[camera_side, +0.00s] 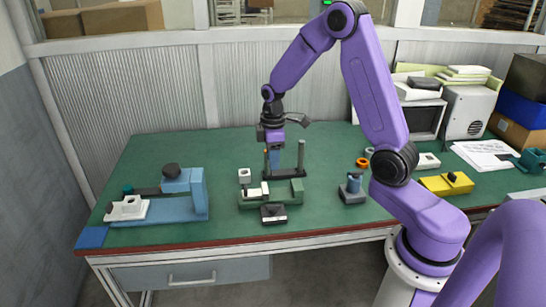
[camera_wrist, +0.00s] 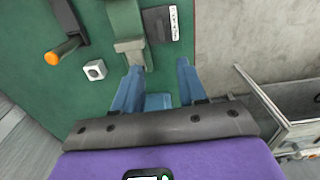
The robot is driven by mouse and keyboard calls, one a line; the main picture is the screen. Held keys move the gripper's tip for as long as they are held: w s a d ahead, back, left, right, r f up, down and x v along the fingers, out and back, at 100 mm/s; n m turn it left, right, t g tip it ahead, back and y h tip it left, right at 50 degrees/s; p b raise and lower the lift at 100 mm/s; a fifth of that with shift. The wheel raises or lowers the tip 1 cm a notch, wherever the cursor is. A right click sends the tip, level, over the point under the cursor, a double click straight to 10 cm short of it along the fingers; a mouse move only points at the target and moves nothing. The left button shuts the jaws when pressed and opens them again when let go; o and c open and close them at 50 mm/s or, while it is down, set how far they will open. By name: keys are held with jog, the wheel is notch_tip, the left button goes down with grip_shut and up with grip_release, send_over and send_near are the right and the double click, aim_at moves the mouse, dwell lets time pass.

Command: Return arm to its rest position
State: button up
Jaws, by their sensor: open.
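My purple arm reaches over the green table (camera_side: 150,150) from the right. My gripper (camera_side: 275,165) points down behind the green vise (camera_side: 285,192), close to a black stand with upright posts (camera_side: 300,157). In the wrist view my gripper (camera_wrist: 158,68) has its two blue fingers spread apart. A blue patch (camera_wrist: 158,102) shows between them; I cannot tell what it belongs to. The green vise (camera_wrist: 128,28) lies ahead of the fingers, with a small white block (camera_wrist: 94,70) to its left. The stand's orange-tipped post (camera_wrist: 62,52) is farther left.
A blue fixture (camera_side: 182,195) stands at the left of the table. A small blue-grey holder (camera_side: 352,188), orange rings (camera_side: 362,162) and a yellow block (camera_side: 447,183) lie to the right. A black box (camera_side: 273,213) sits near the front edge. The back left of the table is clear.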

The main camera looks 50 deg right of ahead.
dwell(0.3)
jog(key=s+a+r+n, duration=0.2)
jog(key=s+a+r, duration=0.4)
jog(key=s+a, duration=0.6)
jog(key=s+a+r+n, duration=0.1)
jog(key=s+a+r, duration=0.1)
jog(key=s, duration=1.5)
jog(key=shift+s+a+r, duration=0.15)
jog(key=shift+a+r, duration=0.05)
jog(key=shift+r, duration=0.5)
